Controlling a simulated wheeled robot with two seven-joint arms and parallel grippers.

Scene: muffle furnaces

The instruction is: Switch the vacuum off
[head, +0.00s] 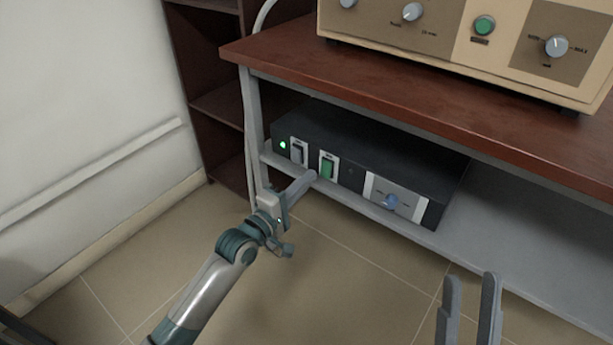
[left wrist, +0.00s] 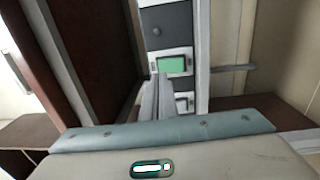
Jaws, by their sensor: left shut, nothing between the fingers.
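A black control box (head: 375,153), which may be the vacuum unit, sits on the lower shelf. Labels are too small to read. My left gripper (head: 311,176) is shut and empty, its tips just in front of and below the green switch. In the left wrist view the tips (left wrist: 158,82) lie beside the green switch (left wrist: 172,65); I cannot tell whether they touch. My right gripper (head: 470,300) is open and empty at lower right.
A beige furnace unit (head: 450,50) with knobs and a green button stands on the brown tabletop (head: 400,95) above the box. A grey table leg (head: 254,130) rises just left of the box. A dark bookcase (head: 215,100) stands behind. The shelf (head: 500,235) right of the box is bare.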

